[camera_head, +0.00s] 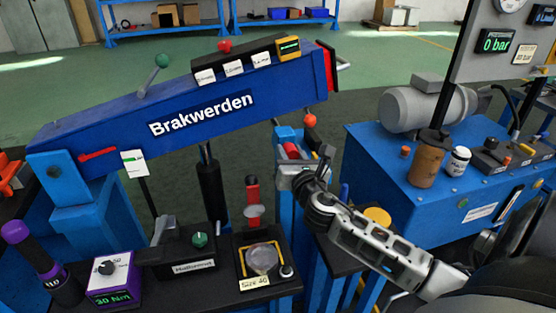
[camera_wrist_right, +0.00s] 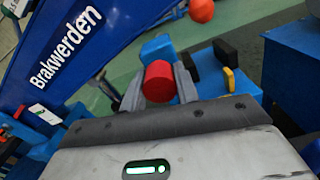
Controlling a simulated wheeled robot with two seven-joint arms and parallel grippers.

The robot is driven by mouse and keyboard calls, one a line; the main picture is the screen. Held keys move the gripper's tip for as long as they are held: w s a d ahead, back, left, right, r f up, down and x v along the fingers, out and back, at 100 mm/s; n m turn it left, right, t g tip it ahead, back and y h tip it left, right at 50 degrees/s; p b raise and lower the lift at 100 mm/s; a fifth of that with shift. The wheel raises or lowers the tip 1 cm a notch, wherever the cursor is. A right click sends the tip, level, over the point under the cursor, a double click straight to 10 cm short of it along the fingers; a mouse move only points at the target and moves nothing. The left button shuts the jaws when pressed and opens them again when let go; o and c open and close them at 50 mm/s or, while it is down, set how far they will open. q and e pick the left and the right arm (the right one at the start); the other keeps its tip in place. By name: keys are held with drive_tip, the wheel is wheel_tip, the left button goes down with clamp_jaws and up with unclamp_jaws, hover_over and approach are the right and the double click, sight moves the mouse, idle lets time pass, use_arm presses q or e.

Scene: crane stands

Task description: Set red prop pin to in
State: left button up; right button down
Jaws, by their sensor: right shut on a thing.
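The red prop pin (camera_head: 291,150) shows as a short red cylinder by the blue post under the crane's blue boom. In the right wrist view the pin (camera_wrist_right: 159,82) sits between the two grey fingers, with a blue block just behind it. My right gripper (camera_head: 297,168) is shut on the pin, its arm reaching in from the lower right. How deep the pin sits in the post is hidden by the fingers. My left gripper is in neither view.
The blue boom marked Brakwerden (camera_head: 200,115) slopes above the post. An orange-red ball (camera_head: 309,120) hangs close to my gripper. A black shelf (camera_head: 225,285) holds a dish and control boxes. A blue pump cabinet (camera_head: 385,175) stands at right.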

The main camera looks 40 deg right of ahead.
drive_tip(key=c, duration=1.1)
unclamp_jaws()
drive_tip(key=shift+o, duration=0.2)
drive_tip(key=b+v, duration=0.1)
drive_tip(key=v, duration=1.5)
